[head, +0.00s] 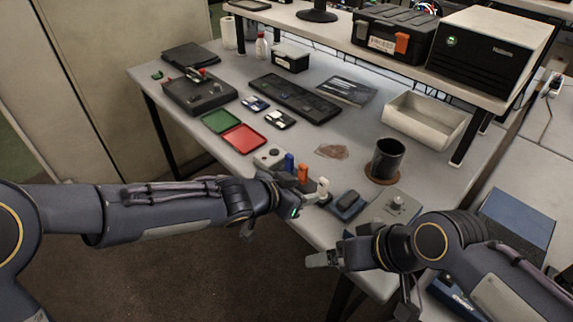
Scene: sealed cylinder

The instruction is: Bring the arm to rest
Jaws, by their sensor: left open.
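My left arm reaches in from the left. Its gripper (306,203) is open at the front edge of the table (225,152), close to a short row of small upright pieces. The row has a blue piece (289,162), an orange piece (303,173) and a white piece (323,187). The white piece is nearest the gripper; I cannot tell whether they touch. My right arm comes in from the lower right. Its gripper (322,260) is over the table's front edge, and its jaw opening cannot be made out.
Beside the grippers are a dark blue device (347,206), a grey plate with a knob (396,205) and a dark mug (386,160). Green (221,120) and red (243,139) trays and a beige bin (425,122) lie farther back. Open floor (200,270) is in front.

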